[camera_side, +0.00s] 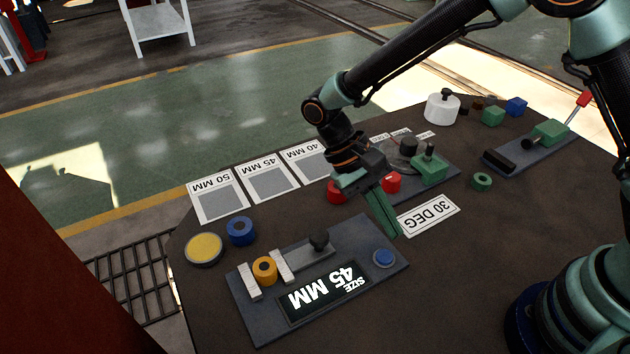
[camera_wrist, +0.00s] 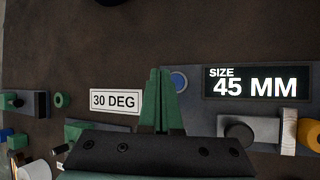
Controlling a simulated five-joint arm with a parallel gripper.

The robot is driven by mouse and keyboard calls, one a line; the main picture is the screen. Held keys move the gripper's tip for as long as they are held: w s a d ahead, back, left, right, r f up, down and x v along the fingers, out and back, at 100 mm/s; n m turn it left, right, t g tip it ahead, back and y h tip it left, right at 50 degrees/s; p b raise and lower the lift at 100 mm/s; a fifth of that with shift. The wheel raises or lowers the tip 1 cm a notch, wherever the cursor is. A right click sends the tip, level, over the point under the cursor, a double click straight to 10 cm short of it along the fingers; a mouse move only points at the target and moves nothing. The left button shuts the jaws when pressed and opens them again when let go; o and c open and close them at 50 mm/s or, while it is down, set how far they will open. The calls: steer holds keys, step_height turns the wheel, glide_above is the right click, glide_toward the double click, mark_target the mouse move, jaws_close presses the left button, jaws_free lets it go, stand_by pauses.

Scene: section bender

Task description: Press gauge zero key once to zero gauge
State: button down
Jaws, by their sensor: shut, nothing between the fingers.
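The gauge (camera_side: 365,322) is a dark grey plate with a display (camera_side: 325,291) reading "SIZE 45 MM". Its blue round key (camera_side: 384,258) sits at the plate's right end. An orange ring (camera_side: 264,270) stands between two pale jaws on the gauge. My gripper (camera_side: 395,233) is shut and empty, its green fingers pointing down just above and behind the key in the side view. In the wrist view the fingertips (camera_wrist: 160,74) are just left of the blue key (camera_wrist: 179,81), beside the display (camera_wrist: 256,83). I cannot tell the exact height; no contact shows.
A "30 DEG" card (camera_side: 429,215) lies right of my fingers. The bender plate with red rollers (camera_side: 391,182) is behind them. A blue ring (camera_side: 241,231) and yellow-topped disc (camera_side: 204,249) lie left. Cards marked 50, 45 and 40 MM line the far edge. Bare table lies front right.

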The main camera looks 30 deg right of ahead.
mark_target(382, 252)
steer(key=shift+f, duration=2.2)
steer(key=shift+f, duration=0.1)
steer(key=shift+w+d+f, duration=0.1)
steer(key=shift+f, duration=0.25)
steer(key=shift+f, duration=0.4)
stand_by(0.9)
steer(key=shift+r, duration=0.85)
steer(key=shift+r, duration=2.5)
